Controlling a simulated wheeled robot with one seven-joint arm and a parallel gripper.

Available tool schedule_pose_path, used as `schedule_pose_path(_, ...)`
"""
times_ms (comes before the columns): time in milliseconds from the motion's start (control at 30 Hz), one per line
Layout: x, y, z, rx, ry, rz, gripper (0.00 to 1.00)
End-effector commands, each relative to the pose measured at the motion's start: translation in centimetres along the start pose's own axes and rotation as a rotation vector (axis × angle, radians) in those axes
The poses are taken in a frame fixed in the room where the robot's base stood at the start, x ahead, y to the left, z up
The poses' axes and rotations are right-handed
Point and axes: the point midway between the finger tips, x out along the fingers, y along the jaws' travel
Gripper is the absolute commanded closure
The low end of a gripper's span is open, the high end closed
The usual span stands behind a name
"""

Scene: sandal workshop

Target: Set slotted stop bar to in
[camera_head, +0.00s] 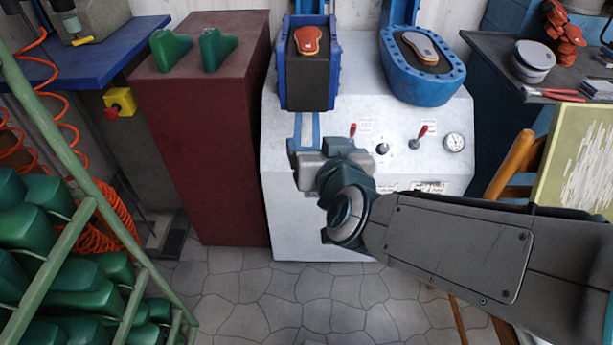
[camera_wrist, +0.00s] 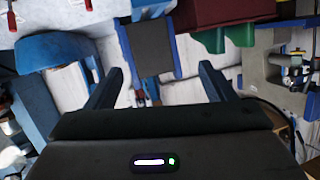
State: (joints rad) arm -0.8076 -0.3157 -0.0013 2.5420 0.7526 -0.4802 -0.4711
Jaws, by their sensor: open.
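The white machine (camera_head: 280,195) carries a blue-framed press station at left (camera_head: 281,75) and a blue oval station at right (camera_head: 395,92). Two parallel blue strips (camera_head: 317,128) run down its top below the left station; I cannot tell whether they are the slotted stop bar. My gripper (camera_head: 320,148) is over the machine's front, just below the left station in the head view, and partly covers the strips. Its two fingers are apart with nothing held in the wrist view (camera_wrist: 160,82). The left station's dark pad (camera_wrist: 153,47) shows beyond them.
Red-handled levers (camera_head: 352,130) (camera_head: 422,131), a black knob (camera_head: 382,149) and a gauge (camera_head: 454,143) stand right of my gripper. A dark red cabinet (camera_head: 200,130) bearing green lasts (camera_head: 213,49) is at left. A rack (camera_head: 80,215) stands front left. Some floor is clear (camera_head: 235,295).

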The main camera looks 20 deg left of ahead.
Motion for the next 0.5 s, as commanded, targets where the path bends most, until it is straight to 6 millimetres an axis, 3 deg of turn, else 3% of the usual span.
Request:
schedule_pose_path(33,0.7,-0.6,2.8,-0.009,0.034,0.004,0.24)
schedule_pose_path(200,1.1,-1.7,6.4,-0.036,0.155,0.071,0.24)
schedule_pose_path(500,0.2,-2.0,10.3,-0.084,0.272,0.193,0.24)
